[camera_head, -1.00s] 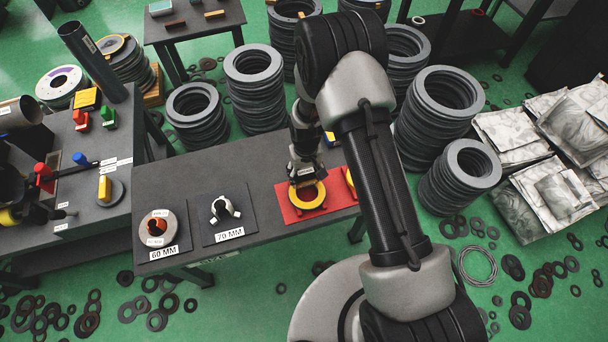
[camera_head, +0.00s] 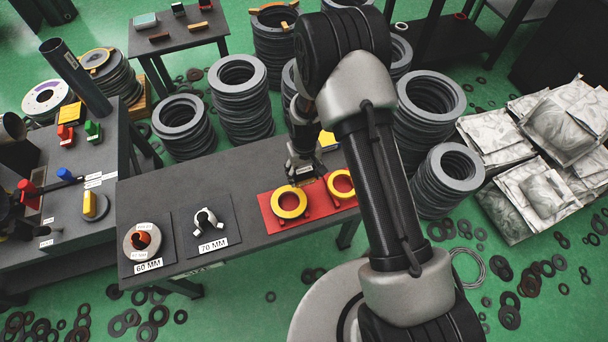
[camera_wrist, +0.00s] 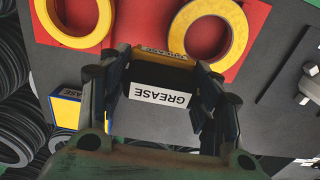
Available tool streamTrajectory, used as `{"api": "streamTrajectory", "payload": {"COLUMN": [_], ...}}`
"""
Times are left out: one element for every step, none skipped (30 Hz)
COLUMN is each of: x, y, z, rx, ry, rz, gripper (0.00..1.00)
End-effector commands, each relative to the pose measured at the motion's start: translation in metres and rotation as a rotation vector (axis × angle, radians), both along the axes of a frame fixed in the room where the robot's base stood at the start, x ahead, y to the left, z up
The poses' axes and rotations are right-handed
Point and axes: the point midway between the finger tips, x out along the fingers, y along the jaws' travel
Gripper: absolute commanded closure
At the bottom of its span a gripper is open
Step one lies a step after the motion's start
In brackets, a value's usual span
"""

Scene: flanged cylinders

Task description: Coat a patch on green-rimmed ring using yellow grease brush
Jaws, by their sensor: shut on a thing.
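My gripper (camera_head: 303,170) is shut on the grease brush (camera_wrist: 160,95), a dark block with a white GREASE label and a yellow strip at its far end. In the wrist view the gripper (camera_wrist: 158,75) holds it between both fingers. Two yellow rings lie on a red mat: the left one (camera_head: 289,203), which also shows in the wrist view (camera_wrist: 217,28), and the right one (camera_head: 341,184), also at the wrist view's upper left (camera_wrist: 72,22). My gripper is just behind the left ring in the head view. I see no green-rimmed ring; any contact by the brush cannot be told.
The red mat (camera_head: 266,214) lies on a dark table with 60 MM (camera_head: 148,266) and 70 MM (camera_head: 212,245) stations at left. A blue-and-yellow box (camera_wrist: 66,108) stands near my gripper. Stacks of grey rings (camera_head: 242,110) stand behind the table.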

Motion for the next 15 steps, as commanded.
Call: {"api": "streamTrajectory", "payload": {"x": [0.002,0.002,0.003,0.003,0.003,0.004,0.004,0.004,0.005,0.005,0.005,0.006,0.006,0.006,0.006], "y": [0.000,0.000,-0.001,-0.001,-0.001,-0.001,-0.001,-0.001,-0.001,-0.002,-0.002,-0.002,-0.002,-0.002,-0.002], "z": [0.008,0.011,0.014,0.017,0.020,0.023,0.026,0.029,0.032,0.035,0.037,0.040,0.041,0.043,0.044], "rx": [0.001,0.001,0.001,0.001,0.001,0.001,0.001,0.001,0.001,0.001,0.001,0.001,0.001,0.001,0.001], "ry": [-0.002,-0.003,-0.003,-0.003,-0.003,-0.003,-0.003,-0.003,-0.003,-0.002,-0.002,-0.002,-0.002,-0.002,-0.002], "rz": [-0.001,-0.001,-0.001,-0.002,-0.002,-0.002,-0.002,-0.002,-0.002,-0.003,-0.003,-0.003,-0.003,-0.003,-0.003], "gripper": [0.64,0.64,0.64,0.64,0.64,0.64,0.64,0.64,0.64,0.64,0.64,0.64,0.64,0.64,0.64]}}
